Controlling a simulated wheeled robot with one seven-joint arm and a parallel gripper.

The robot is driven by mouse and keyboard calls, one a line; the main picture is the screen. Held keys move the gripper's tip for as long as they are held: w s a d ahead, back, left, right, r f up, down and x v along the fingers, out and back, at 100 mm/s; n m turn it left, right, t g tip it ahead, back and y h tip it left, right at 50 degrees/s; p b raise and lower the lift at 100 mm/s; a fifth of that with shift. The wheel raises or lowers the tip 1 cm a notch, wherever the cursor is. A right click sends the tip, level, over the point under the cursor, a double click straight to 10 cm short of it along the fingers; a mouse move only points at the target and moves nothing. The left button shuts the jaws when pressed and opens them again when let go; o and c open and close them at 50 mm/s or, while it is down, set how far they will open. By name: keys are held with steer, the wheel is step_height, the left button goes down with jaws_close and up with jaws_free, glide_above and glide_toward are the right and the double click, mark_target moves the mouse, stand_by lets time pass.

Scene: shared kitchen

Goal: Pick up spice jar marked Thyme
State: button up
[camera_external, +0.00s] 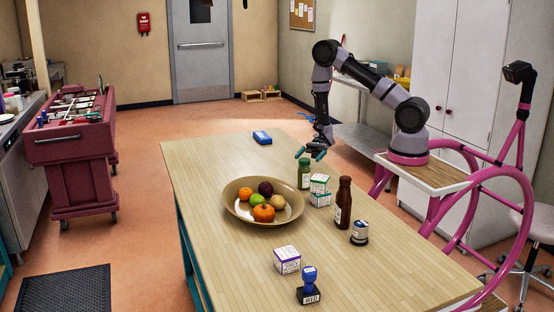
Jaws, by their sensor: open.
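A small green jar with a dark green cap (304,176) stands upright on the wooden table, to the right of the fruit bowl. It may be the spice jar marked Thyme, but its label is too small to read. My gripper (310,154) is open, with teal fingertips. In the picture it shows just above and slightly right of the jar's cap. Nothing shows between the fingers. I cannot tell from this single view how far the gripper is from the jar.
A bowl of fruit (236,207) sits left of the jar. Two stacked small boxes (320,190) stand close on its right, with a brown bottle (343,203) beyond. The table's left front (225,260) is clear.

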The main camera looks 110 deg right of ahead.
mark_target(303, 163)
steer(key=x, duration=0.8)
steer(key=shift+f, duration=0.15)
jaws_close()
